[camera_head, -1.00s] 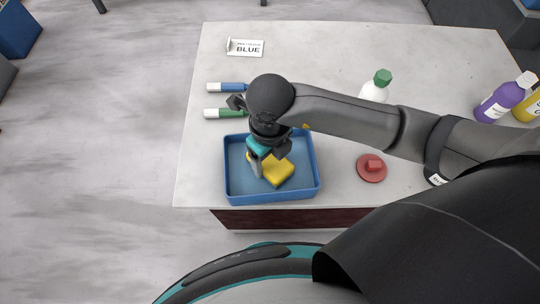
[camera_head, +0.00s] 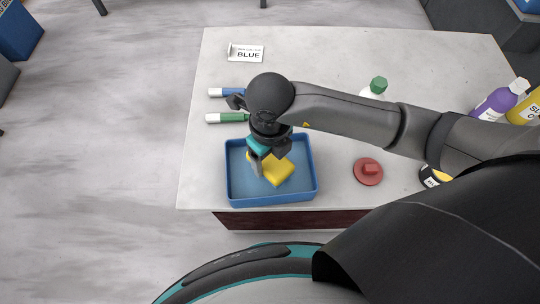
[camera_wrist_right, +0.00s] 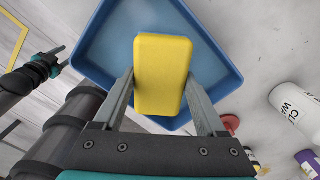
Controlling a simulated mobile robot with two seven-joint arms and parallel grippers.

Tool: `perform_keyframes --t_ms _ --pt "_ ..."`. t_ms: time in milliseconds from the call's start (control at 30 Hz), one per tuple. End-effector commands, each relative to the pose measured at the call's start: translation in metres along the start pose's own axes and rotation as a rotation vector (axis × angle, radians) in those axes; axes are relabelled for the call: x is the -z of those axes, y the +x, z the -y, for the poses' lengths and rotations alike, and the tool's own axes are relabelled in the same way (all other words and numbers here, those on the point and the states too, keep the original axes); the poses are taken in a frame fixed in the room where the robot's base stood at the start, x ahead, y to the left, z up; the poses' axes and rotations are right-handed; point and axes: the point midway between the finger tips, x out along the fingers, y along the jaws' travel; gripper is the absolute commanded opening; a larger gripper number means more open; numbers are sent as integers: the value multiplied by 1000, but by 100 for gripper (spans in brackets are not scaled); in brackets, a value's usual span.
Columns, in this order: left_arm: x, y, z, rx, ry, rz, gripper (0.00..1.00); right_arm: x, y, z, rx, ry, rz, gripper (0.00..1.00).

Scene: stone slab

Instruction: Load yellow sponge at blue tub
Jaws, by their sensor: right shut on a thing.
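The yellow sponge (camera_head: 277,172) is in my right gripper (camera_head: 262,166), over the inside of the blue tub (camera_head: 306,190). In the right wrist view, the sponge (camera_wrist_right: 163,75) sits between the two fingers of my right gripper (camera_wrist_right: 160,95), which touch its sides. The blue tub (camera_wrist_right: 105,35) lies beyond the sponge there. I cannot tell whether the sponge touches the tub's floor. In the right wrist view, my left gripper (camera_wrist_right: 50,62) appears at the left edge; whether its jaws are open is unclear. It is not seen in the head view.
A blue marker (camera_head: 226,92) and a green marker (camera_head: 226,118) lie behind the tub. A red lid (camera_head: 368,171) is right of the tub. Bottles, including a purple one (camera_head: 497,101), stand at the right.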

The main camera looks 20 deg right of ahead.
Motion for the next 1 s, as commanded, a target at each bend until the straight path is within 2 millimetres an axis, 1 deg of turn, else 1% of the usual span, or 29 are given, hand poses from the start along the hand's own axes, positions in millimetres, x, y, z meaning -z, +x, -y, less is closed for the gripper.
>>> perform_keyframes --t_ms 33,500,1000 --pt "1 -7 0 0 0 0 50 0 -8 0 0 0 0 29" --pt "3 -37 0 0 0 0 50 0 -43 0 1 -1 1 29" --pt "3 -37 0 -1 0 0 50 0 -43 0 1 0 1 29"
